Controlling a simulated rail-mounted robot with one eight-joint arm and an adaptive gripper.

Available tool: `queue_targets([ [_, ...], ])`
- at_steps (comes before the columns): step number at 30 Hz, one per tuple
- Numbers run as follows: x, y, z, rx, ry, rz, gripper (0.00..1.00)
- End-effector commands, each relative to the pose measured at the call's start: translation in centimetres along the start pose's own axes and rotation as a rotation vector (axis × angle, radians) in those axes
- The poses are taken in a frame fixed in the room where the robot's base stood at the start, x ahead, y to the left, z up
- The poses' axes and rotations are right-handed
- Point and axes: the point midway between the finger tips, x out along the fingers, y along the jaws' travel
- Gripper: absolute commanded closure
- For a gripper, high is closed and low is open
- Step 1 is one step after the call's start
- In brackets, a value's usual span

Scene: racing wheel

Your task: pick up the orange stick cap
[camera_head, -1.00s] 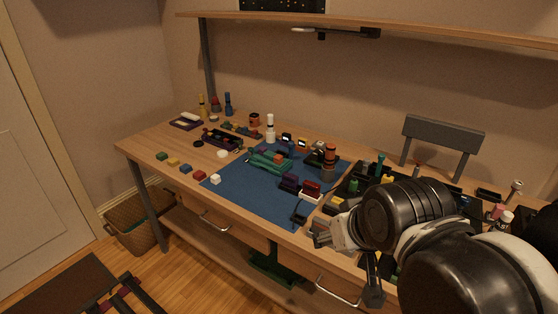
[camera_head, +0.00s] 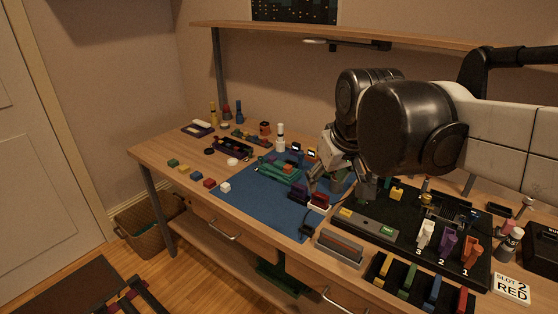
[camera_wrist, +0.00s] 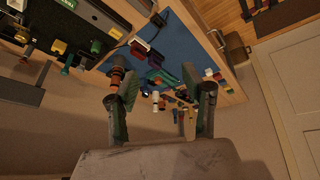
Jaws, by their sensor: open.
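My gripper (camera_head: 338,186) is open above the right part of the blue mat, its two fingers spread apart. In the wrist view the gripper (camera_wrist: 163,92) has nothing held between its fingers. A dark upright piece with orange-brown bands (camera_wrist: 117,70) shows beside the left finger's tip in the wrist view. In the head view it is mostly hidden by my gripper. A short orange cylinder (camera_head: 265,128) stands at the back of the table. An orange lever (camera_head: 472,252) stands by the number 1 at right. I cannot tell which of these is the orange stick cap.
The blue mat (camera_head: 258,203) holds a green frame (camera_head: 279,172) and dark red blocks (camera_head: 318,201) close to my gripper. A black panel (camera_head: 402,234) with levers lies to the right. A white bottle (camera_head: 280,138) stands behind. The mat's front left is mostly clear.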

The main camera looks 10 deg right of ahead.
Motion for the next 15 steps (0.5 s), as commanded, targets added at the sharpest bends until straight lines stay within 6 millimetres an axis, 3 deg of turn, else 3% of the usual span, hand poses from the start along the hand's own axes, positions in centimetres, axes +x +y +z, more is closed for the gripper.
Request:
queue_targets([
  [3, 0.1, 0.7, -3.8, -0.042, -0.035, -0.007, 0.56],
  [15, 3.3, 2.5, -14.5, -0.189, -0.151, -0.043, 0.56],
])
